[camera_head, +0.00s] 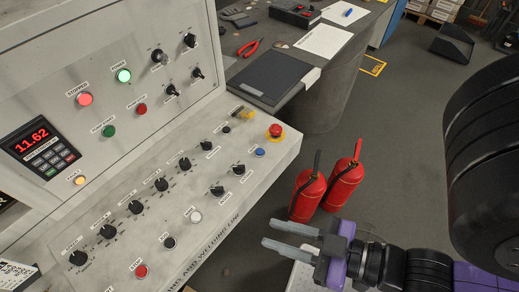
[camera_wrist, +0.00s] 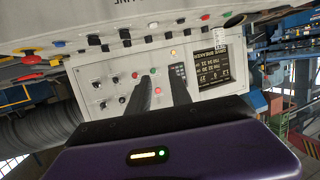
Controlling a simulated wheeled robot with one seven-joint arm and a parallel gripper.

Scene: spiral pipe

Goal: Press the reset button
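The control console has a sloped lower panel (camera_head: 215,180) with several knobs and buttons. A blue button (camera_head: 260,152) sits near its right end by the red mushroom button (camera_head: 275,131). A white button (camera_head: 195,216) and a red button (camera_head: 141,271) are along the front row. The small labels are too blurred for me to tell which reads reset. My gripper (camera_head: 270,233) is open and empty, right of the panel's front edge, apart from every button. In the wrist view its two dark fingers (camera_wrist: 160,82) are apart, and the blue button (camera_wrist: 58,44) is upper left.
The upright panel has a red numeric display (camera_head: 39,140) and lit red and green lamps. Two red fire extinguishers (camera_head: 343,178) stand on the floor beyond my gripper. A grey workbench (camera_head: 325,85) with pliers and papers is behind. Free floor lies right of the console.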

